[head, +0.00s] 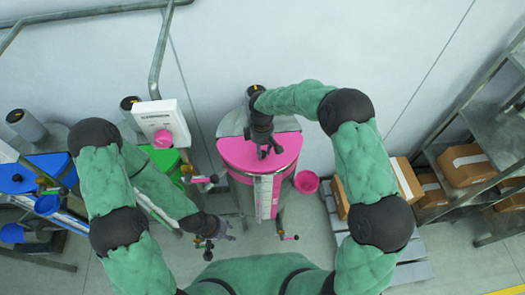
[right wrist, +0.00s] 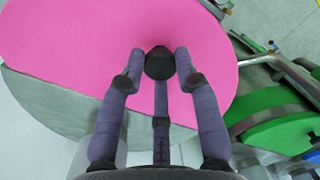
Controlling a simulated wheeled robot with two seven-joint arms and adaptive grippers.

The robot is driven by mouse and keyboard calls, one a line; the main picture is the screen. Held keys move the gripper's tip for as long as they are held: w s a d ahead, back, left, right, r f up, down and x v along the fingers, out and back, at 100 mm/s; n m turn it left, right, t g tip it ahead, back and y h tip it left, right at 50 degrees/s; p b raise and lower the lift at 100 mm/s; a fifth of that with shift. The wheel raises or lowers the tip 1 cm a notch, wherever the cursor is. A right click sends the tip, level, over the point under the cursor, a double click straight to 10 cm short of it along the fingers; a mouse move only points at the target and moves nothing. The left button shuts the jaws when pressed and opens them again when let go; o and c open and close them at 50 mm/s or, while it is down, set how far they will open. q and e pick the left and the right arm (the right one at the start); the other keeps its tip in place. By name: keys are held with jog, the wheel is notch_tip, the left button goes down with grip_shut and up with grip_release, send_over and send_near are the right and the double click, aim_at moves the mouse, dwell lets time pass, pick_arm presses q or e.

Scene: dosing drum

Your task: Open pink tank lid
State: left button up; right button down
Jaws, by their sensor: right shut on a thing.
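The pink tank (head: 240,192) stands in the middle of the head view, with a pale level strip down its front. Its pink lid (head: 233,152) covers the front part of the top and looks flat and closed. My right gripper (head: 268,153) is over the lid from above. In the right wrist view the fingers (right wrist: 160,65) are shut around a dark round knob (right wrist: 159,62) on the pink lid (right wrist: 60,40). My left gripper (head: 218,238) hangs low, left of the tank's base, holding nothing visible; its finger opening is too small to tell.
A green tank (head: 162,160) and a blue tank (head: 45,170) stand to the left. A pink bucket (head: 306,182) and boxes on a pallet (head: 408,180) are at the right, before a shelf rack (head: 485,150).

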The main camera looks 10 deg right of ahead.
jog(key=shift+w+r+g+p, duration=0.35)
jog(key=shift+w+r+g, duration=0.15)
jog(key=shift+r+g, duration=0.2)
jog(key=shift+w+r+g, duration=0.25)
jog(key=shift+w+g, duration=0.05)
jog(key=shift+w+r, duration=1.1)
jog(key=shift+r, duration=0.1)
pick_arm(q)
jog(key=shift+s+r+b, duration=0.3)
jog(key=shift+b, duration=0.1)
pick_arm(e)
jog(key=shift+w+r, duration=0.55)
jog(key=shift+w, duration=0.1)
jog(key=shift+d, duration=0.1)
pick_arm(q)
jog(key=shift+c, duration=0.3)
